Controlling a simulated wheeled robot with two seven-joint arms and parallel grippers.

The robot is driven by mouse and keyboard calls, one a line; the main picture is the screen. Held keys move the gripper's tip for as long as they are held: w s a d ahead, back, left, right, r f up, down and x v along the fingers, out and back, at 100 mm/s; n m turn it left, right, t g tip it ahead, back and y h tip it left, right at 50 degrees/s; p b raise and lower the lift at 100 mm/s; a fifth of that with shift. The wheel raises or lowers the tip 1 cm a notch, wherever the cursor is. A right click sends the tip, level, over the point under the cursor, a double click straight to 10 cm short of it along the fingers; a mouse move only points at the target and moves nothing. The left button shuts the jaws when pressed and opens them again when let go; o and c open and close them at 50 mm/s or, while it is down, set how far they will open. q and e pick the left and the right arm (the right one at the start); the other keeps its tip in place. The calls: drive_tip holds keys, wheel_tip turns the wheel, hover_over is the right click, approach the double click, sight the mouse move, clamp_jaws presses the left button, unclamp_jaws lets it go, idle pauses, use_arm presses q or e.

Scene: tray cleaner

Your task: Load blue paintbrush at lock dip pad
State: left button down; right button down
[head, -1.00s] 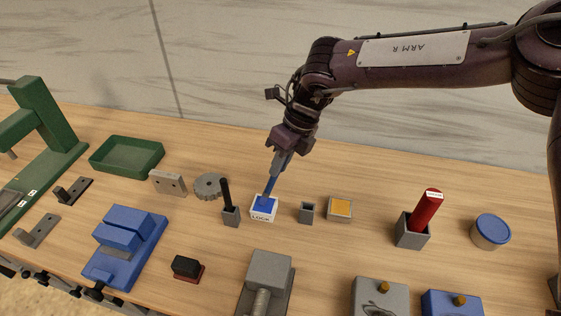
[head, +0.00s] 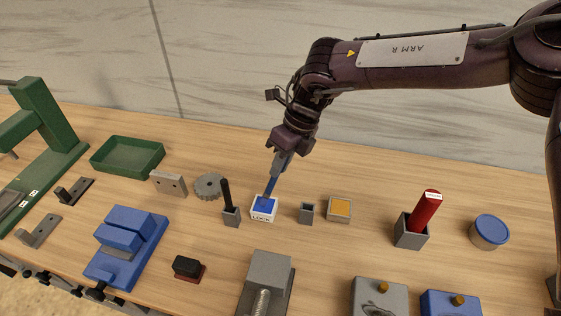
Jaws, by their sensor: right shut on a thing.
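The blue paintbrush (head: 270,189) is held upright, slightly tilted, in my right gripper (head: 281,165), which is shut on its upper end. The brush's lower end is at the blue surface of the lock dip pad (head: 263,217), a small white box labelled LOCK. The brush tip blends with the blue pad, so I cannot tell exactly how deep it touches. My left gripper is not in view.
A dark-handled brush stands in a grey holder (head: 231,217) just left of the pad. An empty grey holder (head: 306,211) and a yellow pad (head: 340,207) are to the right. A red cylinder (head: 426,210) stands further right. A blue vise (head: 126,245) is at the front left.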

drive_tip(key=shift+r+p, duration=2.45)
drive_tip(key=shift+r, duration=0.95)
